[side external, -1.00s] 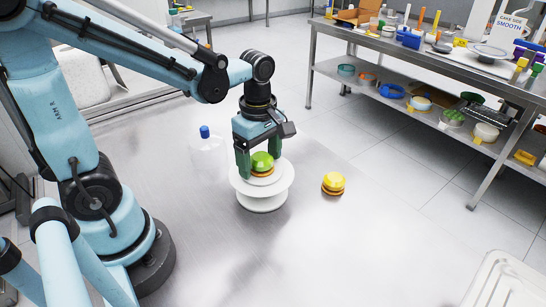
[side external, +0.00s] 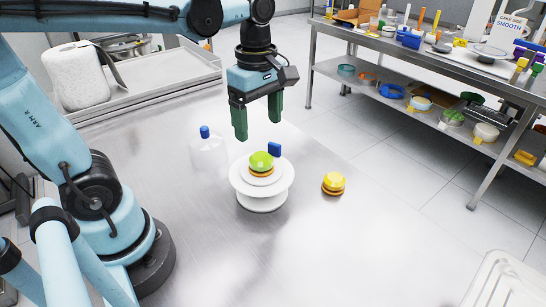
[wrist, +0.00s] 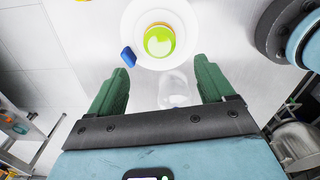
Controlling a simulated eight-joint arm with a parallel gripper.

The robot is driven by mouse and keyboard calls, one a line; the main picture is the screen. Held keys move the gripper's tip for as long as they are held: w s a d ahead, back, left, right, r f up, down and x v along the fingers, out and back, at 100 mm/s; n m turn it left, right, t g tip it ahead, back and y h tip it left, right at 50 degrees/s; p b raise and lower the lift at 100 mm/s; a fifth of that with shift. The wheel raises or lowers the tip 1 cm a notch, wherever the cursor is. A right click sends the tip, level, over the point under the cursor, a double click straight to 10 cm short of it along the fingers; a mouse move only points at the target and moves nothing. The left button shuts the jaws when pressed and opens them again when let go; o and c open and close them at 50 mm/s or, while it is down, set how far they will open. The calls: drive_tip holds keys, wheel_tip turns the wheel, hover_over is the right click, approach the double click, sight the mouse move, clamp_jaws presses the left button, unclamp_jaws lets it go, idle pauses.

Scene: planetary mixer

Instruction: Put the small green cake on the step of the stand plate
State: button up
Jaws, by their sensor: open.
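The small green cake (side external: 261,162), with an orange-brown base, sits upright on the raised middle step of the white stand plate (side external: 262,197). In the wrist view the green cake (wrist: 159,40) lies within the step, on the round white stand plate (wrist: 185,13). My gripper (side external: 259,122) is open and empty, above the stand and apart from the cake. In the wrist view its two green fingers (wrist: 161,85) are spread wide with nothing between them in their grip.
A blue block (side external: 274,149) shows at the stand's far edge. A yellow cake (side external: 333,183) stands on the table right of the stand. A clear bottle with a blue cap (side external: 207,150) stands to the left. The near table is clear.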

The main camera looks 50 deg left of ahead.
sight(258, 159)
drive_tip(key=m+t, duration=0.1)
drive_tip(key=m, duration=0.2)
drive_tip(key=m+t, duration=0.1)
drive_tip(key=m, duration=0.2)
drive_tip(key=m+t, duration=0.1)
drive_tip(key=m, duration=0.2)
drive_tip(key=shift+s+d+f, duration=0.1)
drive_tip(key=shift+s+d, duration=0.15)
drive_tip(key=shift+s, duration=0.1)
drive_tip(key=shift+f+m+t, duration=0.4)
drive_tip(key=shift+m+t, duration=0.2)
drive_tip(key=shift+m, duration=0.5)
drive_tip(key=m, duration=0.2)
drive_tip(key=f+m+t, duration=0.1)
drive_tip(key=m, duration=0.1)
drive_tip(key=shift+s+d+f+m+t, duration=0.15)
drive_tip(key=shift+f+m+t, duration=0.05)
drive_tip(key=shift+m+t, duration=0.1)
drive_tip(key=m, duration=0.2)
drive_tip(key=f+m+t, duration=0.1)
drive_tip(key=m, duration=0.1)
